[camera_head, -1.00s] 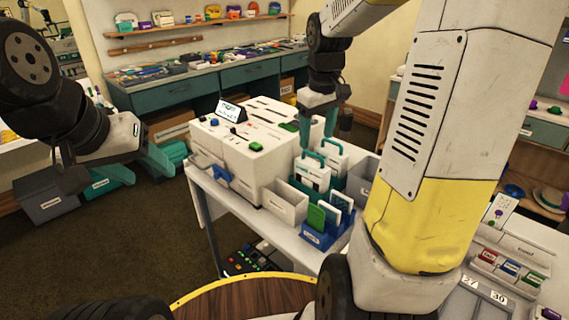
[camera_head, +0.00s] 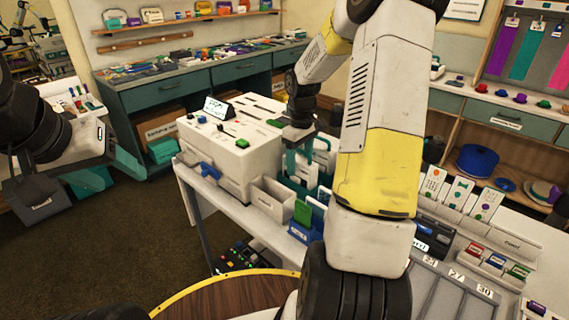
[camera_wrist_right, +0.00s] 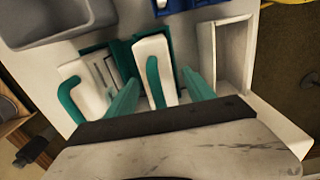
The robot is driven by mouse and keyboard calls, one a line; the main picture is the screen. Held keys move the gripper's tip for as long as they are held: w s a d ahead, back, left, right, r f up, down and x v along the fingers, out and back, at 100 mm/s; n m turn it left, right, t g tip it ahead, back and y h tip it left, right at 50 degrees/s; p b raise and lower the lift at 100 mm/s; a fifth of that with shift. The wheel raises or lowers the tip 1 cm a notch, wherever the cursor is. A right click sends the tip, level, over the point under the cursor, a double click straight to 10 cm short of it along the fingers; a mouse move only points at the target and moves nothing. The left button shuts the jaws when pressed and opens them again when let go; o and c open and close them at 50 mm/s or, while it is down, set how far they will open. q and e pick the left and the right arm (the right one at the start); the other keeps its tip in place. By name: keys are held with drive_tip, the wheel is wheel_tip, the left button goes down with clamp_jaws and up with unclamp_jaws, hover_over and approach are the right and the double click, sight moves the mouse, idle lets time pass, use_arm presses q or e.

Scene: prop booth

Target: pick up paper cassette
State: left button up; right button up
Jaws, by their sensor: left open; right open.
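Two white cassettes with teal handles stand in a teal holder on the white table. In the right wrist view, one cassette (camera_wrist_right: 152,57) lies between the open fingers of my right gripper (camera_wrist_right: 162,92), and the other cassette (camera_wrist_right: 82,88) is just to its left. I cannot tell whether the fingers touch the cassette. In the head view, my right gripper (camera_head: 302,165) reaches down over the cassettes, and its arm hides part of them. My left gripper (camera_head: 106,172) is open and empty at the far left, away from the table.
A white machine (camera_head: 232,152) with a blue handle stands left of the cassettes. A grey bin (camera_head: 270,202) and a blue rack (camera_head: 300,236) with a green card stand in front. In the wrist view, a pale bin (camera_wrist_right: 225,55) is close on the right and a grey bin (camera_wrist_right: 55,25) upper left.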

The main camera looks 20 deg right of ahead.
drive_tip(key=shift+f, duration=0.45)
drive_tip(key=shift+c, duration=0.2)
clamp_jaws()
drive_tip(key=shift+r, duration=0.2)
wheel_tip(320, 180, up, 18)
drive_tip(key=shift+f, duration=0.15)
idle(0.5)
